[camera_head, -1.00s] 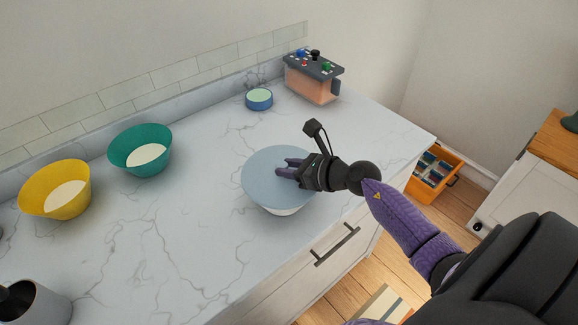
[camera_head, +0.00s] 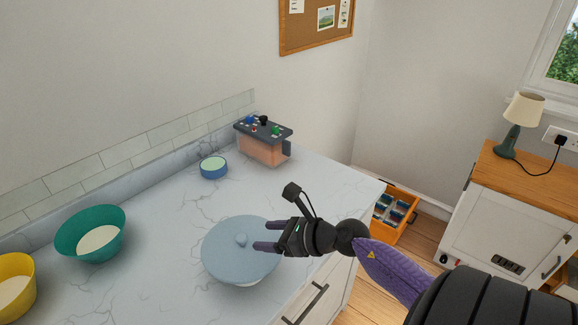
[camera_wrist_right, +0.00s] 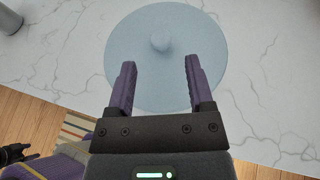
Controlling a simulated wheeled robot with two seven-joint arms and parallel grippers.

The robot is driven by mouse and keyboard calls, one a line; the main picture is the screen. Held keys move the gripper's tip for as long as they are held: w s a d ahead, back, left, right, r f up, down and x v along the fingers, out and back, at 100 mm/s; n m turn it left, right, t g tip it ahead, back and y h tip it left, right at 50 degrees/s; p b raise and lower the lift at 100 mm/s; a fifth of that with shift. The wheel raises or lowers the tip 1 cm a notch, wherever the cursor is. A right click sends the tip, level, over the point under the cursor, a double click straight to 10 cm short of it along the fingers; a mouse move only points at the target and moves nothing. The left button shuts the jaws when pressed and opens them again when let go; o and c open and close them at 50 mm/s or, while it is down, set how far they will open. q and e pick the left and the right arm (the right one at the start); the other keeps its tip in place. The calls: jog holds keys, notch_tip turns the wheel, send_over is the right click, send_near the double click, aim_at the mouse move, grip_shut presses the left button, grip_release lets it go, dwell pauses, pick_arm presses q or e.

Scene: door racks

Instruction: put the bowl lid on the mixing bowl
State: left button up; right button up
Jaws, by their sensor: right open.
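The bowl lid (camera_head: 225,258) is a round blue-grey disc with a small knob in its middle. It lies on top of the white mixing bowl (camera_head: 262,284), whose side shows only as a sliver under the lid near the counter's front edge. In the right wrist view the lid (camera_wrist_right: 160,75) fills the upper middle, with its knob beyond the fingertips. My right gripper (camera_head: 260,248) is open and empty at the lid's right side, its fingers pointing toward the knob; it also shows in the right wrist view (camera_wrist_right: 160,75).
A teal bowl (camera_head: 75,240) and a yellow bowl (camera_head: 22,306) stand at the left. A small blue tin (camera_head: 213,171) and a box with coloured knobs (camera_head: 264,148) stand at the back. The marble counter (camera_head: 165,225) is clear between them.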

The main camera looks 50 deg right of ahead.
jog(key=v, duration=0.6)
jog(key=s+f+m+g+h, duration=0.1)
jog(key=s+f+m+h, duration=0.2)
jog(key=f+m, duration=0.85)
jog(key=s+f+m+h, duration=0.3)
jog(key=s+f+m, duration=0.1)
jog(key=f+m, duration=0.7)
jog(key=s+a+f+m+g, duration=0.5)
jog(key=s+a+f+m, duration=0.25)
jog(key=s, duration=0.25)
jog(key=s+a+f+m+g, duration=0.6)
jog(key=s+f+m, duration=0.15)
jog(key=s, duration=0.35)
pick_arm(q)
notch_tip(320, 180, down, 9)
jog(key=b, duration=0.9)
jog(key=shift+s+d, duration=0.35)
jog(key=shift+s, duration=0.05)
pick_arm(e)
notch_tip(320, 180, down, 8)
jog(key=shift+s, duration=0.2)
jog(key=shift+m, duration=0.25)
